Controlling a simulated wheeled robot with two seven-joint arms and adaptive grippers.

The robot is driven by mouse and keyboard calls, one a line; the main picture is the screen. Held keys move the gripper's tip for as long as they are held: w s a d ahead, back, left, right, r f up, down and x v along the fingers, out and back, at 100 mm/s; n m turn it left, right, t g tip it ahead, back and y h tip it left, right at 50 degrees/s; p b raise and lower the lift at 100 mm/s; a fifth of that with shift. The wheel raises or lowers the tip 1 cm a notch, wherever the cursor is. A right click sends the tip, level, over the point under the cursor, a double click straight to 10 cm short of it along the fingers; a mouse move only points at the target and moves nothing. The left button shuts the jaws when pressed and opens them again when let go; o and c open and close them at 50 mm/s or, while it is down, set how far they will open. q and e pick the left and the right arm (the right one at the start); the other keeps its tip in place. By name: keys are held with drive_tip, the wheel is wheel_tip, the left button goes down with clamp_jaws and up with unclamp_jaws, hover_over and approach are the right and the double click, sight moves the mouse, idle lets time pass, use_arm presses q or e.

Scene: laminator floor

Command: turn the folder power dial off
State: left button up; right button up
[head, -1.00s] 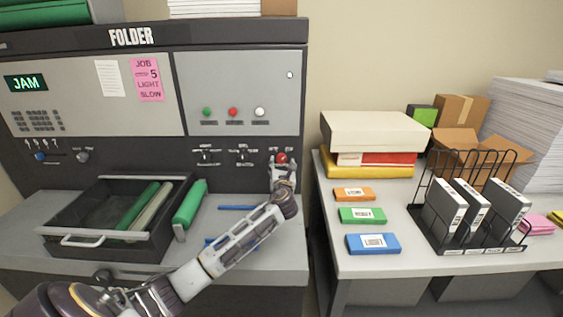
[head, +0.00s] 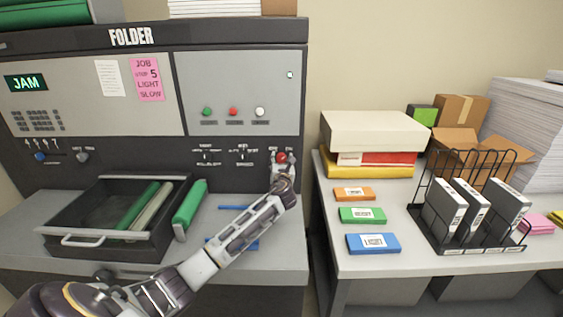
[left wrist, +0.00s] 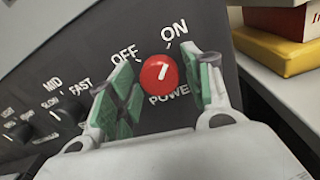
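The red folder power dial (head: 281,157) is at the lower right of the folder panel. In the left wrist view the dial (left wrist: 160,74) has a white mark tilted up toward the ON label (left wrist: 175,31). The OFF label (left wrist: 124,54) is to its upper left, and POWER is printed below. My left gripper (head: 282,168) is at the dial. In the left wrist view my left gripper (left wrist: 167,90) is open, with one green-padded finger on each side of the dial and visible gaps between. My right gripper is not in view.
Two black knobs (left wrist: 58,112) are left of the dial. An open drawer (head: 70,213) with rollers juts out at left. A side table at right holds colored boxes (head: 362,215), stacked cartons (head: 372,132) and a wire rack (head: 462,235). The display (head: 26,83) reads JAM.

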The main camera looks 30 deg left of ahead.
use_arm(q)
drive_tip(key=c, duration=0.7)
